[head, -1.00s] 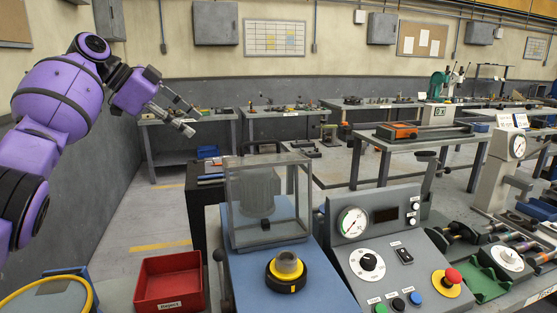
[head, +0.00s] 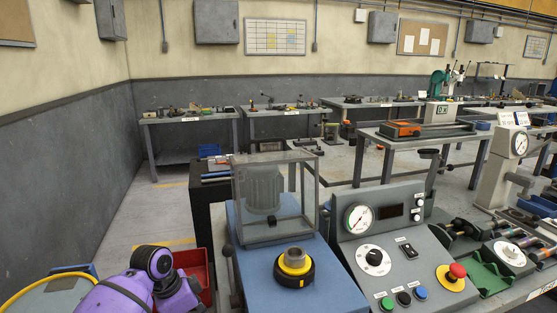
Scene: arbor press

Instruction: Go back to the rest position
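My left arm, purple and black, is low at the bottom left in the head view, in front of the red bin. Its gripper is not visible. My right arm and gripper are not in view. The press (head: 264,190) stands in the middle with a clear guard box around its grey ram. A metal ring-shaped part (head: 294,257) sits in the black and yellow holder (head: 294,273) on the blue press bed (head: 262,285). No gripper touches it.
A control panel (head: 405,255) with gauge, dial and buttons stands right of the press. The red bin (head: 188,262) is left of it, partly hidden by my arm. A green tray (head: 487,277) lies at the right. Workbenches (head: 190,119) line the back wall.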

